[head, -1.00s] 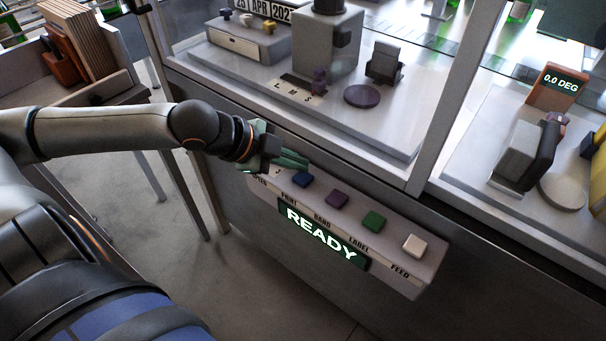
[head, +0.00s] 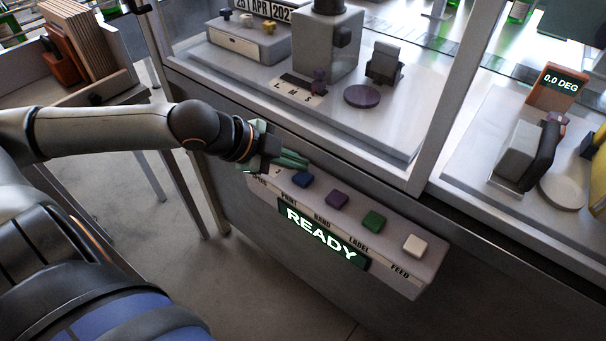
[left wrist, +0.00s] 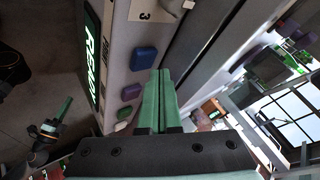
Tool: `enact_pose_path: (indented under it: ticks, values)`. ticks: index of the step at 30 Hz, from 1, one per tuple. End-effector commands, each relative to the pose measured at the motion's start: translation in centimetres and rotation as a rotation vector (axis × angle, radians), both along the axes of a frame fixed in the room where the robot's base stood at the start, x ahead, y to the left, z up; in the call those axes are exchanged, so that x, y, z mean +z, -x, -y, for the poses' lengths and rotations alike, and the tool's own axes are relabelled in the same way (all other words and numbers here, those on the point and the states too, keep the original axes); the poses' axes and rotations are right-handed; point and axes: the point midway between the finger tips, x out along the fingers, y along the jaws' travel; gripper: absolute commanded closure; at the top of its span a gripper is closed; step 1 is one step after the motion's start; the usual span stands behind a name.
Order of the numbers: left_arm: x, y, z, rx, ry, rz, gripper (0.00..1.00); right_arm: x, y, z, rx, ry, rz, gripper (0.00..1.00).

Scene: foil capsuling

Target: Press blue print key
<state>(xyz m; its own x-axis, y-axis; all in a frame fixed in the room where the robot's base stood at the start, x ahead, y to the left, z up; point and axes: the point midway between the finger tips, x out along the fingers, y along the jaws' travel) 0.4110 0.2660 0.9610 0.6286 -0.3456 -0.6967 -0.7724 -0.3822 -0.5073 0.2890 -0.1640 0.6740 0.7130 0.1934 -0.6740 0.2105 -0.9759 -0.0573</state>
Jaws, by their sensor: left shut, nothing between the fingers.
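The blue print key (head: 302,179) sits on the sloped grey key panel (head: 405,283), above the PRINT label; it also shows in the left wrist view (left wrist: 144,58). My left gripper (head: 300,160) is shut and empty, its green fingers just behind and above the blue key in the head view. In the left wrist view the fingertips (left wrist: 158,72) end close beside the blue key; I cannot tell whether they touch it. The panel display (head: 321,233) reads READY.
Purple (head: 336,200), green (head: 373,222) and white (head: 415,245) keys stand to the right of the blue one. A glass-walled machine with a purple disc (head: 361,96) stands behind the panel. Open floor lies in front.

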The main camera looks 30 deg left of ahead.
Motion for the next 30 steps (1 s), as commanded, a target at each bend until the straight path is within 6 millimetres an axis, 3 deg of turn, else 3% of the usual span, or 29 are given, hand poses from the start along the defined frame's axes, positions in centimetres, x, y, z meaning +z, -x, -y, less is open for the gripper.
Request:
enact_pose_path:
  ticks: [30]
  values:
    - [-1.2, 0.0, 0.0, 0.0, 0.0, 0.0, 1.0, -0.4, 0.0, 0.0, 0.0, 0.0, 0.002, 1.0]
